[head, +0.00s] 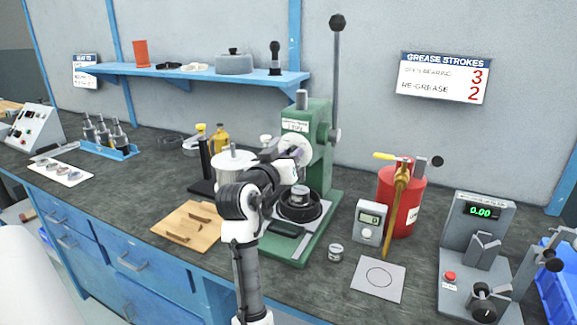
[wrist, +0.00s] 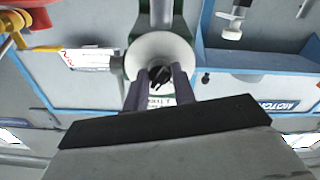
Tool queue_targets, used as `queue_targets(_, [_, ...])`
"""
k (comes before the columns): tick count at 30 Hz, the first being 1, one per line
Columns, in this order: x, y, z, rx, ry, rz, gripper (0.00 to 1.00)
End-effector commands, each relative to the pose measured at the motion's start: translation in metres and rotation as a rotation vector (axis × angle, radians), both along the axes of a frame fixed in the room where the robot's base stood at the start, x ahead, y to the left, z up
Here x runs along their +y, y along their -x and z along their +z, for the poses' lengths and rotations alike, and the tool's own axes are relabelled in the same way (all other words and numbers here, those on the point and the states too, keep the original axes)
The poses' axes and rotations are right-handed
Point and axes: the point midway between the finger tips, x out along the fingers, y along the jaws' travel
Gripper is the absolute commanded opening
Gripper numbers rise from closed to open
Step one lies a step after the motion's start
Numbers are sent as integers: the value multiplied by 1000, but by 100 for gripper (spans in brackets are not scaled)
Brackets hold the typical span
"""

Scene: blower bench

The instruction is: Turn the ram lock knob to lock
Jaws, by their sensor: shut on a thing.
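The green arbor press (head: 321,130) stands on the bench with its lever raised. My gripper (head: 288,153) is at the press head and hides the ram lock knob in the head view. In the wrist view the small black knob (wrist: 158,78) sits in front of a round pale disc (wrist: 160,52). My gripper (wrist: 162,78) has a finger on each side of the knob and is shut on it. The knob's exact turn angle and most of the label below it are hard to read.
A red grease container (head: 402,205) and a small grey meter (head: 370,222) stand right of the press. A wooden board (head: 185,224) and a white canister (head: 234,166) are at its left. A blue shelf (head: 185,73) hangs behind.

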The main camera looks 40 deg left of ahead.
Motion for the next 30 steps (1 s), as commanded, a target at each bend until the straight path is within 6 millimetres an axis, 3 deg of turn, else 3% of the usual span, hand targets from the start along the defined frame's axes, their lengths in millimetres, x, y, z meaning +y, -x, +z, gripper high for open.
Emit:
queue_targets(13, [0, 0, -2, 56, -229, 0, 3])
queue_targets(30, [0, 0, 0, 66, -268, 1, 3])
